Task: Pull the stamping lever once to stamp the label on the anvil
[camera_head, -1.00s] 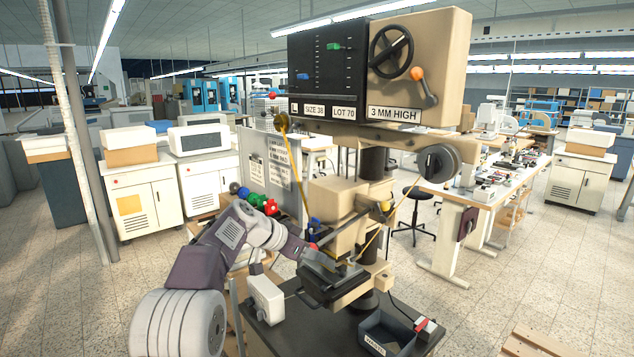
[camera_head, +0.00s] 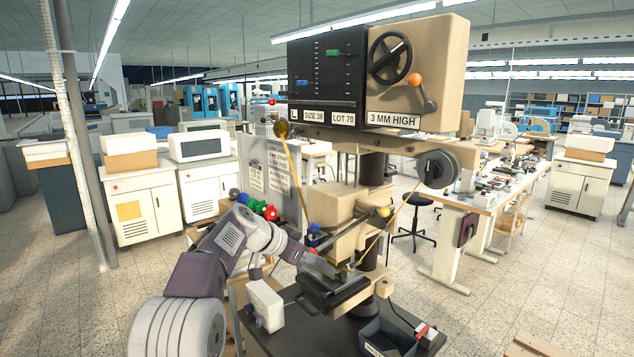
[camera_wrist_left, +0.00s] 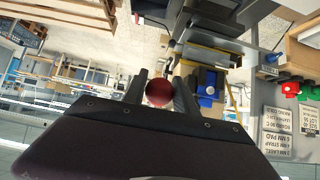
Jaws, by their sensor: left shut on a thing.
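The tan stamping press (camera_head: 345,240) stands in the middle of the head view. My left arm reaches in from the left to its front. My left gripper (camera_head: 316,257) is shut on a red ball knob, a small part of which shows between its fingers. The left wrist view shows this red knob (camera_wrist_left: 159,93) between the two dark fingers, with the lever's shaft hidden. A dark flat platform, which looks like the anvil (camera_head: 335,292), lies just below the gripper. I cannot make out a label on it. My right gripper is not in view.
A dark control box (camera_head: 328,75) with a tan side (camera_head: 425,85) tops the press. A yellow ball (camera_head: 384,212) sits on its front. A dark open tray (camera_head: 388,340) and a white box (camera_head: 265,305) stand on the dark base. Coloured knobs (camera_head: 258,207) are left of the press.

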